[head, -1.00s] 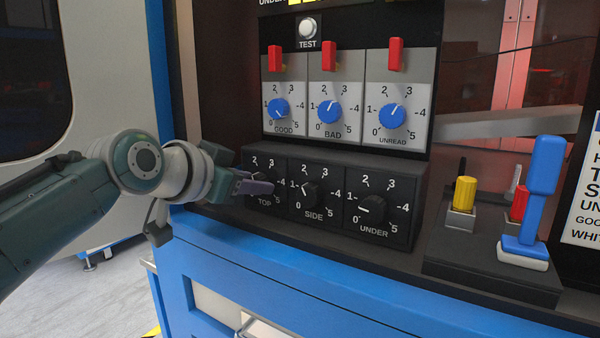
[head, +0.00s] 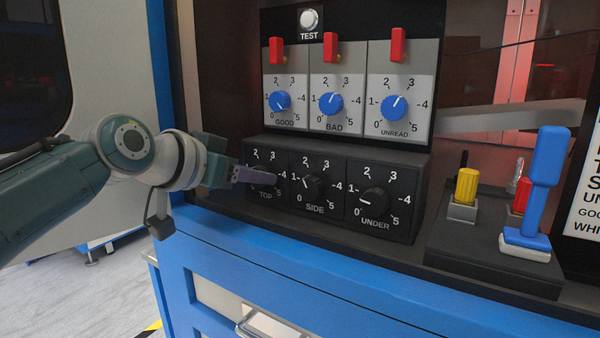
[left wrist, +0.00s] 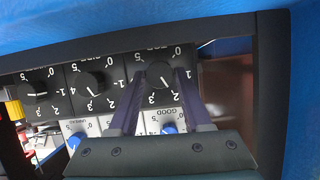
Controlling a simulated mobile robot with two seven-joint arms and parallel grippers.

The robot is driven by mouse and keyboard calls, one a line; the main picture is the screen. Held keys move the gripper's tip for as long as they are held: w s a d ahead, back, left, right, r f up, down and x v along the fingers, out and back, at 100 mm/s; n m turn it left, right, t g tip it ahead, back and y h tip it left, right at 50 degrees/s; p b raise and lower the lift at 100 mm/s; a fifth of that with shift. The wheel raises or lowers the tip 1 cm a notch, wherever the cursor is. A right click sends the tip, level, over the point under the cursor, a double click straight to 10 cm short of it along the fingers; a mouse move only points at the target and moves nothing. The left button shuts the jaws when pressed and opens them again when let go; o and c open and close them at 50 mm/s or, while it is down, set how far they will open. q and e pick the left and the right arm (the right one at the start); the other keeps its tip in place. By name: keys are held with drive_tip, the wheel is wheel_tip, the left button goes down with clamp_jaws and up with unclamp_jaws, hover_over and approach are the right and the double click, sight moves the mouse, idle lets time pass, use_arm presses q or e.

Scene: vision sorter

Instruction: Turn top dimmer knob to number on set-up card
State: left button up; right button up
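The black top dimmer knob (head: 262,175) is at the left end of the lower black panel, largely covered by my left gripper (head: 268,177) in the head view. The left wrist view shows this knob (left wrist: 160,74) upside down between the two purple fingers of my left gripper (left wrist: 162,78). The fingers look open around it, with no clear contact. Its white pointer seems to aim near 2. A white card (head: 584,195), probably the set-up card, is cut off at the right edge; its numbers are out of view. My right gripper is not in view.
The black side knob (head: 312,186) and under knob (head: 373,201) sit to the right. Blue knobs, including the good knob (head: 280,101), and red switches are above. A yellow-handled control (head: 466,187) and a blue lever (head: 546,170) stand farther right.

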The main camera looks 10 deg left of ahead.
use_arm(q)
drive_tip(key=o, duration=0.3)
drive_tip(key=shift+s+a+r, duration=0.2)
drive_tip(key=shift+s+r, duration=0.05)
drive_tip(key=shift+s, duration=0.15)
drive_tip(key=p+v, duration=0.2)
drive_tip(key=v, duration=0.5)
drive_tip(key=shift+s+p, duration=0.25)
drive_tip(key=shift+p, duration=0.05)
drive_tip(key=shift+v, duration=0.75)
